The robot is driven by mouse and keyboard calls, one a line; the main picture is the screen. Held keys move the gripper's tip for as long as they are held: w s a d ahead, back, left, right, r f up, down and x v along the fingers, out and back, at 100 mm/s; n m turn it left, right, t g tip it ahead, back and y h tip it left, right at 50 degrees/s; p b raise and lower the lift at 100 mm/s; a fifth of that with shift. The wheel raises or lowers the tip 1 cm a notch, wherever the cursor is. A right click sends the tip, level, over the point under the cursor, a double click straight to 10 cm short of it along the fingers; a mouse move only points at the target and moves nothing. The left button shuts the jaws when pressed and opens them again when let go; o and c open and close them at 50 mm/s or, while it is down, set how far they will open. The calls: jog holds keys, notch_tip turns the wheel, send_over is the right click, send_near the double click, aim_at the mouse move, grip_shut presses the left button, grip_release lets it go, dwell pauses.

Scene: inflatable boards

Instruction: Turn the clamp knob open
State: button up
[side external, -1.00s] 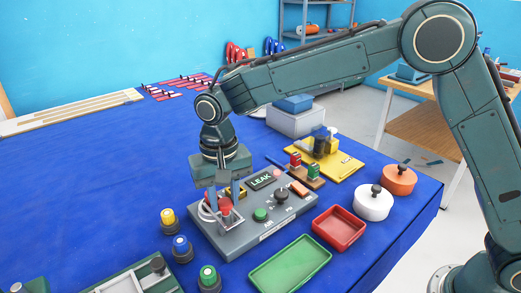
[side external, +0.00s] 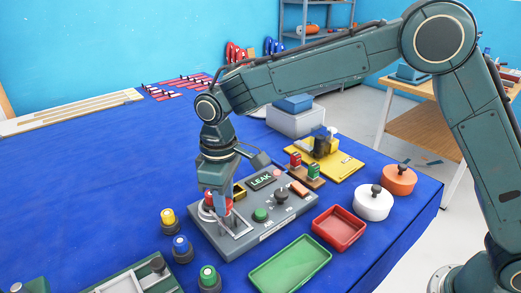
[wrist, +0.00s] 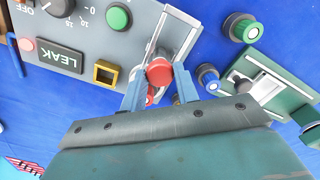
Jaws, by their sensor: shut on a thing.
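The clamp is a light metal frame (wrist: 181,35) at the left end of the grey panel box (side external: 262,245). Its round red knob (wrist: 159,72) shows between my fingers in the wrist view. My gripper (side external: 219,207) points down over this end of the box, its blue fingers shut on the red knob from both sides. In the side view the knob is mostly hidden by the fingers. Another red part (side external: 208,200) shows just left of the fingers; part of it is hidden.
The box also carries a LEAK display (side external: 262,180), a green button (side external: 260,214) and a black dial (side external: 281,195). Yellow (side external: 167,217), blue (side external: 181,245) and green (side external: 208,274) knobs stand in front. Red (side external: 339,228) and green (side external: 290,266) trays lie right.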

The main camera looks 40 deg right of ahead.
jog(key=n, duration=0.6)
dwell(0.5)
jog(key=o, duration=1)
jog(key=shift+c, duration=0.2)
jog(key=shift+r, duration=0.1)
notch_tip(320, 180, up, 14)
dwell(0.3)
